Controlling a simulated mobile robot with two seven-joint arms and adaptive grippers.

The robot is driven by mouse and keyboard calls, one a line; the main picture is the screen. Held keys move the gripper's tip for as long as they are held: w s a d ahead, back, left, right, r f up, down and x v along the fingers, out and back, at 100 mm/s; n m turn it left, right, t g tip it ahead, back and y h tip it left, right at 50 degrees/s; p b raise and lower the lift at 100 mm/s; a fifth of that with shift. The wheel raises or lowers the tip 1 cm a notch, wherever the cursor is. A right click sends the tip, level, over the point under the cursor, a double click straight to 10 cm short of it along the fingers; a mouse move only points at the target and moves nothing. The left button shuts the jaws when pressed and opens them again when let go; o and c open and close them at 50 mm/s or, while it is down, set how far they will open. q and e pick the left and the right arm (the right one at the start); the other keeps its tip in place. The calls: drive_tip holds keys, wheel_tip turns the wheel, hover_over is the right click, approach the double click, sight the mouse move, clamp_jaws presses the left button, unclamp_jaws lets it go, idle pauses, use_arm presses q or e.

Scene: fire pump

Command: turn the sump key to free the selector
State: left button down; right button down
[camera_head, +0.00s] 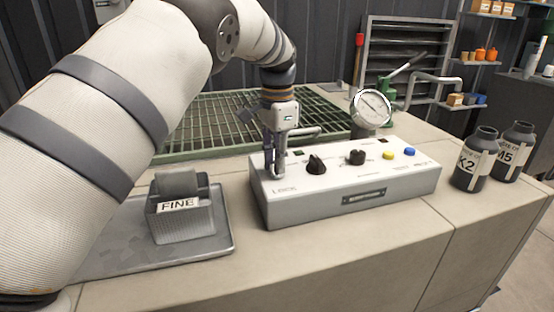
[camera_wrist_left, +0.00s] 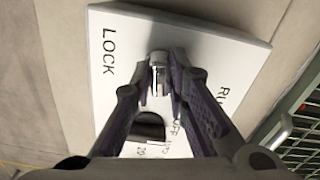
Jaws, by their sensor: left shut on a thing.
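My left gripper (camera_head: 275,172) points down at the left end of a white control box (camera_head: 345,197). In the left wrist view its fingers (camera_wrist_left: 159,88) are shut on the silver sump key (camera_wrist_left: 157,62), between the printed words LOCK and RUN. The fingers hide part of the key. A black selector knob (camera_head: 316,165) stands just right of the gripper on the box top; a black knob (camera_wrist_left: 149,126) also shows below the key in the left wrist view. A second black knob (camera_head: 356,157) sits farther right. The right gripper is not in view.
Yellow (camera_head: 388,155) and blue (camera_head: 409,152) buttons sit at the box's right end. A pressure gauge (camera_head: 372,107) stands behind. Dark bottles K2 (camera_head: 473,163) and M5 (camera_head: 512,155) stand at right. A FINE container (camera_head: 182,221) sits on a tray (camera_head: 120,255) at left. The front worktop is clear.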

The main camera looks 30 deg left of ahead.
use_arm(q)
drive_tip(key=n, duration=0.4)
drive_tip(key=shift+r+n, duration=0.1)
drive_tip(key=shift+n, duration=0.2)
drive_tip(key=n, duration=0.3)
drive_tip(key=shift+n, duration=0.3)
drive_tip(key=n, duration=0.4)
drive_tip(key=shift+n, duration=1.6)
drive_tip(key=c, duration=1.6)
unclamp_jaws()
drive_tip(key=shift+o, duration=0.2)
